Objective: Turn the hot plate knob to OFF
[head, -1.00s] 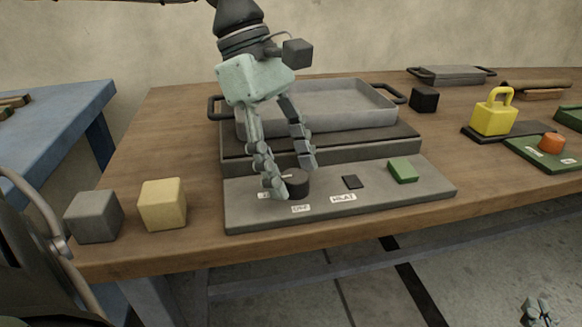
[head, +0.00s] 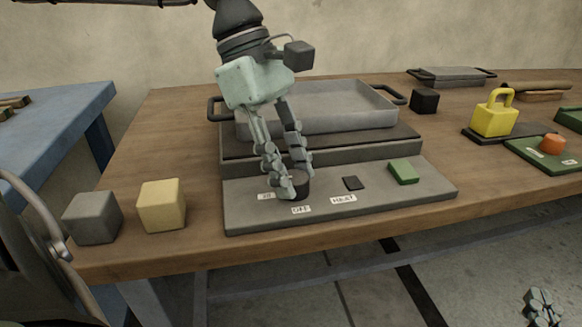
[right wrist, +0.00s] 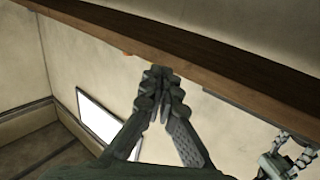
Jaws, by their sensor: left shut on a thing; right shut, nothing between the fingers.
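The dark round knob (head: 297,188) stands on the left part of the grey hot plate panel (head: 375,205). An OFF label (head: 300,210) lies in front of it, with a HEAT label (head: 343,199) to the right and a small label (head: 266,196) to the left. My left gripper (head: 295,183) reaches down from above and is shut on the knob, one finger on each side. The fingers hide part of the knob, and I cannot tell where it points. My right gripper (head: 541,308) is low at the bottom right, off the table; the right wrist view (right wrist: 158,100) shows it shut and empty.
A grey tray (head: 340,128) with handles sits on the hot plate behind the panel. A green block (head: 403,172) and a small black piece (head: 353,183) are on the panel. Grey (head: 93,217) and yellow (head: 162,206) cubes stand left. A yellow padlock-shaped thing (head: 494,118) stands right.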

